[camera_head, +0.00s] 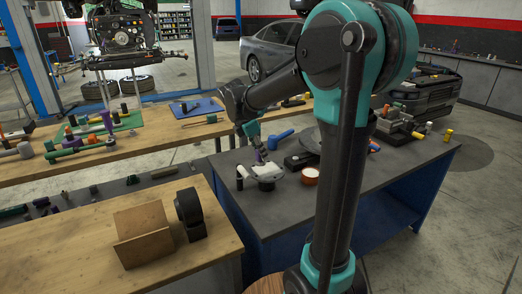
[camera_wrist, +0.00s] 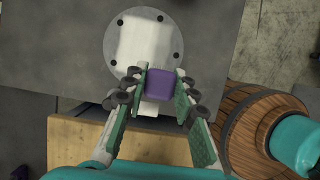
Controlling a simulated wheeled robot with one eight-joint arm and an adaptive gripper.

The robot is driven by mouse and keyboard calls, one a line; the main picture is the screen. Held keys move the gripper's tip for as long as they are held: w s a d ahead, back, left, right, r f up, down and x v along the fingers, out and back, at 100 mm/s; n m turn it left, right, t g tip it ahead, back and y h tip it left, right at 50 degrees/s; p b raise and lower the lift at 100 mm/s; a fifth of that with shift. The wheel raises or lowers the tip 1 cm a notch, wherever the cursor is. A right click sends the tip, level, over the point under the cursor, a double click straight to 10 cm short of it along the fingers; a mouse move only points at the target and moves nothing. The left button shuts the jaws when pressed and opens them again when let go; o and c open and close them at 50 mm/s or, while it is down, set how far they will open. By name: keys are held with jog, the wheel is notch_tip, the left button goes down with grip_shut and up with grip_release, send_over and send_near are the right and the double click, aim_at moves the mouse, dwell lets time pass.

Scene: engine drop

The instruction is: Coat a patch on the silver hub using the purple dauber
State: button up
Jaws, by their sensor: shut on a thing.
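The silver hub (camera_wrist: 121,28) is a round grey flange with dark bolt holes. A white area (camera_wrist: 143,42) covers its middle and runs down toward my gripper. In the head view the hub (camera_head: 266,171) sits near the left edge of the dark-topped blue bench. My gripper (camera_wrist: 159,90) is shut on the purple dauber (camera_wrist: 160,82), which is held between its green-padded fingers over the hub's near edge. In the head view the dauber (camera_head: 259,157) is just above the hub. I cannot tell whether it touches. The dauber's lower end is hidden.
A round tin with white contents (camera_head: 310,176) stands right of the hub. A blue tool (camera_head: 280,138) and dark parts lie behind it. A wooden table (camera_head: 70,240) with a brown angled block (camera_head: 143,235) is in front left. A wooden barrel (camera_wrist: 240,130) stands at right.

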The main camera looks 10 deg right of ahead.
aim_at(261, 165)
jog(key=shift+f, duration=2.4)
jog(key=o, duration=0.3)
grip_shut()
jog(key=shift+f, duration=0.6)
